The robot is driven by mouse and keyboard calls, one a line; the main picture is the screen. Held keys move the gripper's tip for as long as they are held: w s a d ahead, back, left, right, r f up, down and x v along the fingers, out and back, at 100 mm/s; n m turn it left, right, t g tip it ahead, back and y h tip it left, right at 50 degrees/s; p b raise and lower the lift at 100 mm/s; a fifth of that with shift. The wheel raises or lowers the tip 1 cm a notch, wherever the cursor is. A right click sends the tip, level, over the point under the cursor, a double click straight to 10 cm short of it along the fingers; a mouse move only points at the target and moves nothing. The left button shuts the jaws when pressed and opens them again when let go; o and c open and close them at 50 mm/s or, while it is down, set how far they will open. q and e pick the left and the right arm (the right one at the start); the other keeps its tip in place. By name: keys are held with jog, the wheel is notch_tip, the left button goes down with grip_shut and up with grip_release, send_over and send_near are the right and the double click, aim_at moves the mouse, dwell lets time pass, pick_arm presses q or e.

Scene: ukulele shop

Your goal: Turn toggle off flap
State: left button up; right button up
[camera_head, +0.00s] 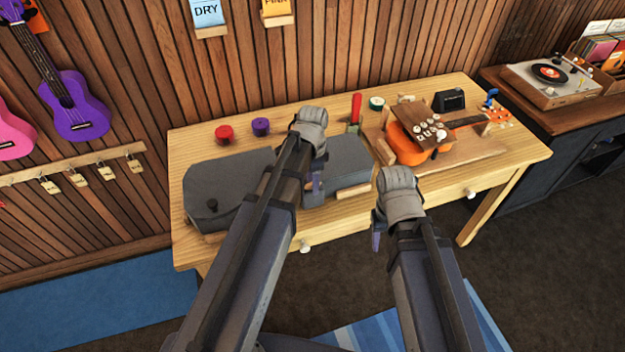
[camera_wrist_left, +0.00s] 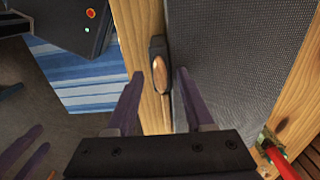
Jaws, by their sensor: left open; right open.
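A grey case (camera_head: 235,182) lies along the left half of the wooden table, partly hidden behind my left arm. In the left wrist view the case's grey surface (camera_wrist_left: 235,60) fills the right side. A dark toggle with a copper-brown oval face (camera_wrist_left: 160,75) sits at its edge. My left gripper (camera_head: 314,184) is open over the case, and in the left wrist view its fingers (camera_wrist_left: 160,88) stand either side of the toggle, with gaps showing. The toggle is hidden in the head view. My right gripper (camera_head: 377,238) is open and empty, in front of the table's front edge.
The wooden table (camera_head: 500,178) also bears an orange ukulele (camera_head: 410,150) on a board at the right. A red-handled tool (camera_head: 356,108), a red spool (camera_head: 224,134) and a purple spool (camera_head: 261,127) stand behind the case. A turntable (camera_head: 552,82) is at far right.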

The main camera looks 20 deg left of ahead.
pick_arm(q)
jog(key=shift+r, duration=0.1)
notch_tip(320, 180, up, 8)
jog(key=p, duration=0.8)
jog(key=shift+f, duration=0.2)
jog(key=s+d+n+y, duration=0.1)
jog(key=s+d+n, duration=0.6)
jog(key=s+d, duration=0.3)
jog(key=s, duration=0.4)
jog(key=shift+s+d+f+n+b, duration=0.2)
jog(key=shift+d+f+n+b, duration=0.1)
jog(key=shift+d+b, duration=0.1)
